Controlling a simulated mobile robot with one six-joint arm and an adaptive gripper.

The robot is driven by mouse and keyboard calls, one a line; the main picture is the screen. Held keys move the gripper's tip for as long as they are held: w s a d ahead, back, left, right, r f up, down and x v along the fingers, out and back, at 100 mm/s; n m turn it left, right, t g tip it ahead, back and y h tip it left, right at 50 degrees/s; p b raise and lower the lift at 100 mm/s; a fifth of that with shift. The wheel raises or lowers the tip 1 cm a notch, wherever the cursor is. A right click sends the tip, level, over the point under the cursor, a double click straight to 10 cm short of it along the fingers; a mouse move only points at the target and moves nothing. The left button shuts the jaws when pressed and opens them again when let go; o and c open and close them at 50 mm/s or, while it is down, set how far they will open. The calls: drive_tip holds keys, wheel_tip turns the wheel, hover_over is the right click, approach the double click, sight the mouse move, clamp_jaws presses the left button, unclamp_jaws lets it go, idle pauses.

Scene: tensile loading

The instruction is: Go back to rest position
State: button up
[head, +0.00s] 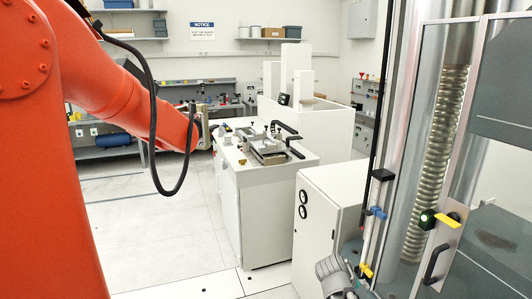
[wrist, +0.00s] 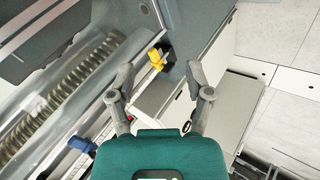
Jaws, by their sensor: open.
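My gripper (wrist: 159,74) shows in the wrist view with its two grey fingers spread apart. Nothing is held between them. Its teal body fills the bottom middle of that view. Beyond the fingers are a yellow handle (wrist: 157,59) and a pale cabinet; I cannot tell the distance to them. In the head view my orange arm covers the left side and reaches toward the middle.
The testing machine with its ball screw (head: 438,150) and framed door stands at right; the screw (wrist: 62,95) also shows in the wrist view. A white cabinet (head: 318,225) stands beside it. A white bench (head: 262,205) carries fixtures. Open floor (head: 175,250) lies left of the bench.

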drive_tip(key=s+a+f+m+g+y, duration=0.1)
drive_tip(key=s+a+f+g+y, duration=0.2)
drive_tip(key=s+a+y, duration=0.4)
drive_tip(key=shift+s+a+f+g, duration=0.45)
drive_tip(key=shift+a+f, duration=0.25)
drive_tip(key=shift+a, duration=1.2)
idle(0.7)
drive_tip(key=shift+c, duration=0.6)
